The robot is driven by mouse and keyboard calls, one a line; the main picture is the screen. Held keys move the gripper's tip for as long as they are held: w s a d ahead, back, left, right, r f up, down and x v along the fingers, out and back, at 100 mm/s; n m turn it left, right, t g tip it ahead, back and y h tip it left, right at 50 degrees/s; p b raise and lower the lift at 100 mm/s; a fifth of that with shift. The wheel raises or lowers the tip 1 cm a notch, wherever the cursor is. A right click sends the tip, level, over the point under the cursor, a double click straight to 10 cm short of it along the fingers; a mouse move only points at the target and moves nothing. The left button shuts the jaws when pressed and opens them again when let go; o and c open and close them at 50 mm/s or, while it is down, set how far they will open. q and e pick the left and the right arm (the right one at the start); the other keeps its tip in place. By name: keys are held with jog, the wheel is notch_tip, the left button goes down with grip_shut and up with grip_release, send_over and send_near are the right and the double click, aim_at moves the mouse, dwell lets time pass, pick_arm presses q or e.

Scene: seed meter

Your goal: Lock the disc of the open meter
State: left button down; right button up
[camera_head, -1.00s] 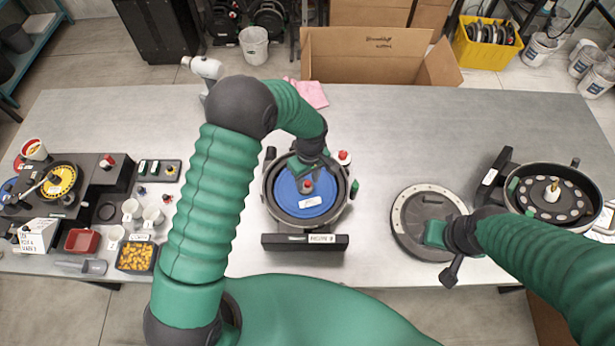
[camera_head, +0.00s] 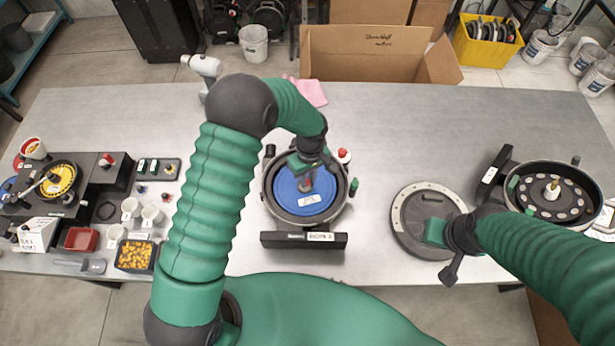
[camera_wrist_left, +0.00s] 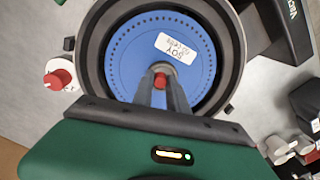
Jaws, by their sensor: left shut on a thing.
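The open meter (camera_head: 270,208) stands at the table's middle, a dark round housing with a blue disc (camera_head: 325,203) inside. The disc bears a white label, read as SOY in the left wrist view (camera_wrist_left: 178,44). My left gripper (camera_head: 304,182) is over the disc's centre; in the left wrist view its fingers are shut on the small red hub knob (camera_wrist_left: 160,82). The fingers partly hide the knob. My right gripper (camera_head: 436,233) is at the grey round lid (camera_head: 405,228) lying on the table; its jaws cannot be made out.
A red-topped white knob (camera_head: 344,155) stands just behind the meter. Another open meter (camera_head: 515,190) is at the right. A dark station with a yellow disc (camera_head: 62,180), cups and a seed tray (camera_head: 135,255) fill the left. The table behind the lid is clear.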

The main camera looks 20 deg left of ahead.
pick_arm(q)
jog(key=m+b, duration=0.1)
jog(key=m, duration=0.7)
jog(key=shift+m, duration=0.4)
jog(key=m, duration=0.4)
jog(key=shift+s+r+m+t, duration=0.1)
jog(key=shift+m+t, duration=0.2)
jog(key=m, duration=0.4)
jog(key=c, duration=1.3)
grip_release()
jog(key=shift+s, duration=0.1)
